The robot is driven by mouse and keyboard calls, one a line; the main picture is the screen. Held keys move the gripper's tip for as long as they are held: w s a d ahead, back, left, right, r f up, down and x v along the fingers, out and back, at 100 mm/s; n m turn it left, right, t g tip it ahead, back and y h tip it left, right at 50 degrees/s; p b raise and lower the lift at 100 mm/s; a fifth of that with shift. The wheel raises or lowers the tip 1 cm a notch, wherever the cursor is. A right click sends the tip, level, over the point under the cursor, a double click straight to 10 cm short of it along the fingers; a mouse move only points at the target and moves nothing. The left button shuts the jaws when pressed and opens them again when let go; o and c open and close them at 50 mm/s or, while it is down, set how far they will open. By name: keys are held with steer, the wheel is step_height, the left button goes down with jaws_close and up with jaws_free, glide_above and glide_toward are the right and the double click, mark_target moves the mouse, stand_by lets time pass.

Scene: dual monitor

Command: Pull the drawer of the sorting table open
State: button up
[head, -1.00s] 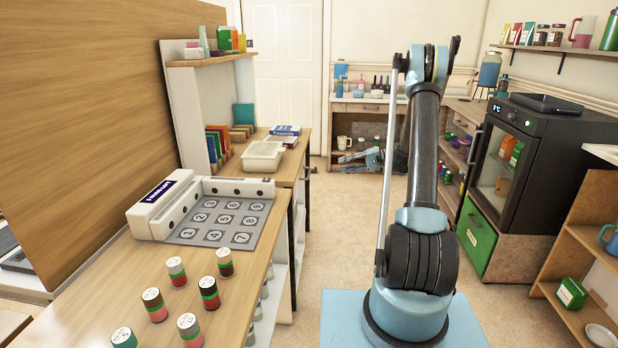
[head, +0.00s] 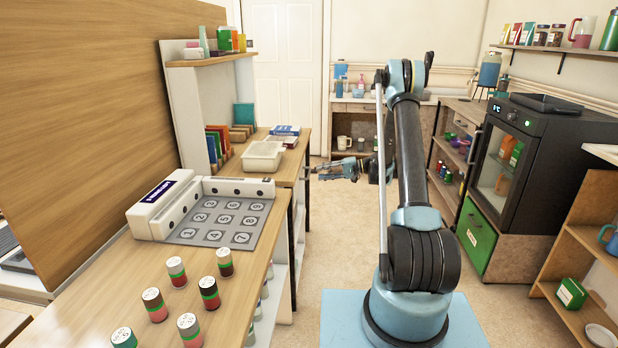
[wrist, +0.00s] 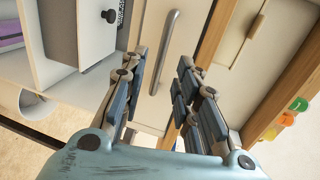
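A long grey bar handle (wrist: 164,48) on a cream front panel (wrist: 150,100) shows in the wrist view. My gripper (wrist: 163,66) is open, with its two blue-grey fingers on either side of the handle in the picture. Nothing is between the fingertips, and I cannot tell whether they touch the panel. In the head view my gripper (head: 318,172) points left, close to a dark handle (head: 307,166) at the side of the wooden-topped table (head: 285,174). That table's front is mostly turned away from the head camera.
In the wrist view, a grey box with a black knob (wrist: 109,16) is at upper left and a wooden edge (wrist: 212,35) at right. In the head view, a nearer table (head: 120,270) carries a numbered mat (head: 217,218) and several vials.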

mark_target(309, 174)
steer(key=x, duration=0.7)
jaws_close()
